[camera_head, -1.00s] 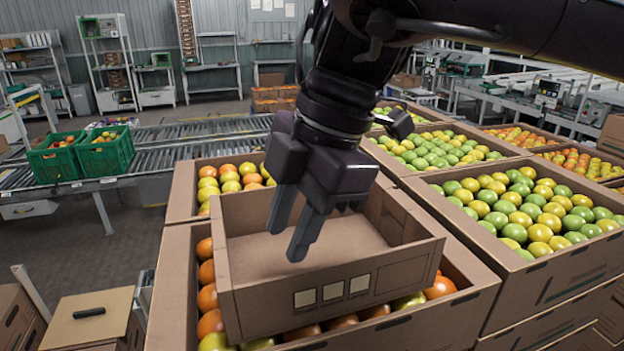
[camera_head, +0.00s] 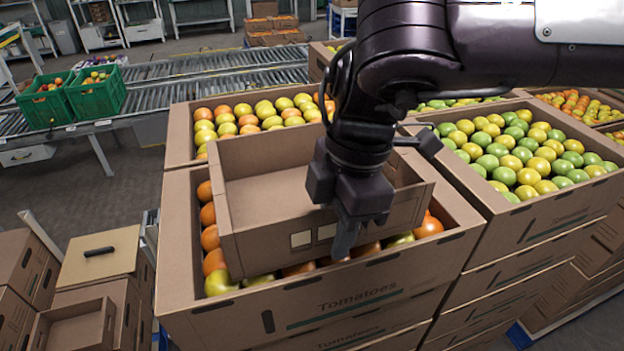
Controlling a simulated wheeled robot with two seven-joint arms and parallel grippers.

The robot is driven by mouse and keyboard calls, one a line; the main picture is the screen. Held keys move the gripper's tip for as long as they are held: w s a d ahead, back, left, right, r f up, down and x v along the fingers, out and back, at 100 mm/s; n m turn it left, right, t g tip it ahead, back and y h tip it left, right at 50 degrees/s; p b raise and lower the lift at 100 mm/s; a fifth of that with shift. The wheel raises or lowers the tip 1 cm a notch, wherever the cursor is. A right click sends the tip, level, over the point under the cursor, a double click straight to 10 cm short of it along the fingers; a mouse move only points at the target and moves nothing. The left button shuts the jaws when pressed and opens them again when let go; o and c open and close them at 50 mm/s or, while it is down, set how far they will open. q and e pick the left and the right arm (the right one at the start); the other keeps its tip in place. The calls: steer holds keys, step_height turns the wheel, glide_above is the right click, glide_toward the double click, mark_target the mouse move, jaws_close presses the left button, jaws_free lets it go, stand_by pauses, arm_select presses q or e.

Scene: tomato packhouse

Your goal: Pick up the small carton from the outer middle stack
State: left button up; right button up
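The small carton (camera_head: 270,246) is an open, empty brown box with pale label squares on its front wall. It sits slightly tilted on the tomatoes in a large carton (camera_head: 350,290) marked "Tomatoes", on top of a stack. My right gripper (camera_head: 345,236) points down at the small carton's front wall, right of its middle. One finger shows in front of that wall, covering part of the labels. The other finger is hidden, so its opening and any grip cannot be told. My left gripper is not in view.
Another large carton of tomatoes (camera_head: 182,135) stands behind, and one of green and yellow tomatoes (camera_head: 478,190) stands close on the right. Brown cartons (camera_head: 100,262) are at lower left. Grey floor lies between.

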steer(key=shift+a, duration=0.1)
jaws_close()
steer(key=shift+r, duration=0.15)
